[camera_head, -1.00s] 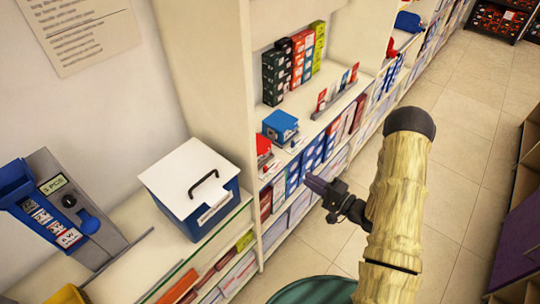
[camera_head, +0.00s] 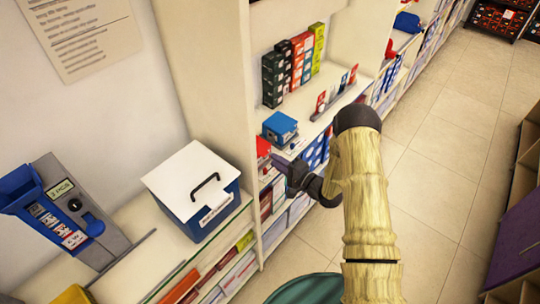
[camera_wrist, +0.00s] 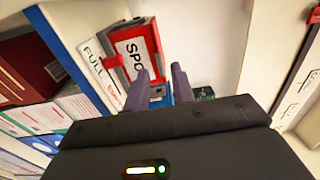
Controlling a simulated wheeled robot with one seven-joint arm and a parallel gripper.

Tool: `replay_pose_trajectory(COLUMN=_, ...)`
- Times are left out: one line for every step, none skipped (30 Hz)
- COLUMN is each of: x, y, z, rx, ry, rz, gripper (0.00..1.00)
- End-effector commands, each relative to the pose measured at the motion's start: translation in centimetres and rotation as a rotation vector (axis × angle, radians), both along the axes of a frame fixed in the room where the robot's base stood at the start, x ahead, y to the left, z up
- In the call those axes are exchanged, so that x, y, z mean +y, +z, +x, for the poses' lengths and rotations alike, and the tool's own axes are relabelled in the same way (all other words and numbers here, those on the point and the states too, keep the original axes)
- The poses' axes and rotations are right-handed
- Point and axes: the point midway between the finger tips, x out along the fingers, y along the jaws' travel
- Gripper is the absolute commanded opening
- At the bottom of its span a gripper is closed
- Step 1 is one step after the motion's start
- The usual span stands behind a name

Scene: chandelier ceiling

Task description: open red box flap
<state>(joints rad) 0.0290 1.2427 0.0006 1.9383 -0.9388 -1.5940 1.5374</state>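The red box (camera_wrist: 112,38) shows in the wrist view, upper left of centre, with a white label reading "SPO" on its face. In the head view the red box (camera_head: 263,146) is small, on the shelf left of a blue box, its lower right side close to my gripper. My gripper (camera_head: 280,166) reaches in at the shelf's front.
A blue box (camera_head: 280,126) stands right of the red box. A tall white shelf panel (camera_head: 215,90) rises on the left, beside a blue box with a white lid (camera_head: 190,180). Small coloured cartons (camera_head: 290,66) stand on the upper shelf. The tiled floor (camera_head: 440,170) to the right is clear.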

Motion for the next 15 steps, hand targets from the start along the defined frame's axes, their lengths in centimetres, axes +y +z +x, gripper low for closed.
replay_pose_trajectory(x=0.9, y=0.2, z=0.5, rx=-0.001, ry=0.003, rz=0.001, gripper=0.25)
replay_pose_trajectory(x=1.2, y=0.2, z=0.8, rx=-0.001, ry=0.003, rz=0.001, gripper=0.25)
replay_pose_trajectory(x=1.7, y=0.1, z=1.2, rx=-0.001, ry=0.003, rz=0.0, gripper=0.25)
replay_pose_trajectory(x=2.0, y=0.1, z=1.4, rx=-0.001, ry=0.002, rz=0.0, gripper=0.25)
replay_pose_trajectory(x=2.2, y=0.1, z=1.6, rx=0.0, ry=0.002, rz=0.0, gripper=0.25)
replay_pose_trajectory(x=2.5, y=0.1, z=1.9, rx=0.001, ry=0.001, rz=0.001, gripper=0.25)
replay_pose_trajectory(x=2.7, y=0.1, z=2.0, rx=0.0, ry=0.001, rz=0.0, gripper=0.25)
replay_pose_trajectory(x=2.8, y=0.1, z=2.2, rx=0.0, ry=0.001, rz=0.0, gripper=0.25)
replay_pose_trajectory(x=3.0, y=0.0, z=2.3, rx=0.0, ry=0.0, rz=0.0, gripper=0.25)
replay_pose_trajectory(x=3.0, y=0.0, z=2.3, rx=0.001, ry=0.0, rz=0.001, gripper=0.25)
replay_pose_trajectory(x=3.1, y=0.0, z=2.3, rx=0.001, ry=-0.001, rz=0.001, gripper=0.25)
replay_pose_trajectory(x=3.1, y=0.0, z=2.4, rx=0.001, ry=-0.001, rz=0.001, gripper=0.25)
replay_pose_trajectory(x=3.1, y=0.0, z=2.4, rx=0.001, ry=-0.001, rz=0.001, gripper=0.25)
replay_pose_trajectory(x=3.1, y=0.0, z=2.4, rx=0.001, ry=-0.001, rz=0.001, gripper=0.25)
replay_pose_trajectory(x=3.0, y=0.0, z=2.4, rx=0.001, ry=-0.001, rz=0.001, gripper=0.25)
